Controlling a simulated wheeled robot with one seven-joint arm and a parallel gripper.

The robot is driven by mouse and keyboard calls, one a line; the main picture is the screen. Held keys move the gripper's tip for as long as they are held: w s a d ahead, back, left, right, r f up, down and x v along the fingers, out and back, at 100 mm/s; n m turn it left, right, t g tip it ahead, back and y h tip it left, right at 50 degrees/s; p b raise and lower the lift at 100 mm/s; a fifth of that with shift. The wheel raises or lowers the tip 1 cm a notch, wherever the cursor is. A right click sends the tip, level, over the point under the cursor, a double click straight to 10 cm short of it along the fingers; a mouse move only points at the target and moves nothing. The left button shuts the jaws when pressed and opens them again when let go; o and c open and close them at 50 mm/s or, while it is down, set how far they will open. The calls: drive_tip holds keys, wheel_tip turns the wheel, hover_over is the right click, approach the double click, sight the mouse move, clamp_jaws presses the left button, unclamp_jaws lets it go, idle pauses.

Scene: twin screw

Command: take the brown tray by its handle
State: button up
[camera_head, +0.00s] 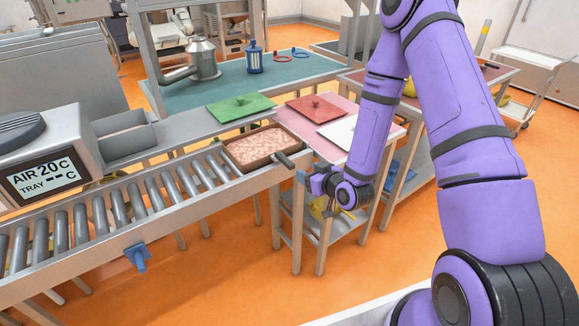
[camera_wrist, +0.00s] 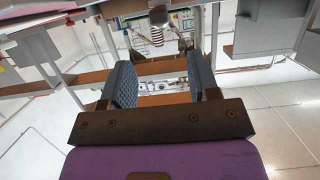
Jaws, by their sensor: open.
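The brown tray (camera_head: 240,165) sits at the right end of the roller conveyor, filled with a pinkish, lumpy mass. Its dark handle (camera_head: 284,160) sticks out from the front right side toward my gripper (camera_head: 304,178). My gripper is just right of and slightly lower than the handle in the head view, apart from it. In the wrist view my gripper (camera_wrist: 162,68) shows two blue-grey padded fingers spread apart with nothing between them. I cannot make out the tray or its handle for certain in the wrist view.
A green board (camera_head: 240,107), a red board (camera_head: 317,109) and a white board (camera_head: 340,132) lie behind and right of the tray. The conveyor rollers (camera_head: 115,203) run left to a machine with a display (camera_head: 42,179). Open orange floor (camera_head: 230,270) lies in front.

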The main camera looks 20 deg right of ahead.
sight(285, 158)
drive_tip(key=x, duration=1.4)
drive_tip(key=c, duration=0.7)
drive_tip(key=shift+r, duration=0.1)
clamp_jaws()
drive_tip(key=shift+r, duration=2)
drive_tip(key=shift+s+d, duration=0.1)
drive_tip(key=shift+s, duration=0.05)
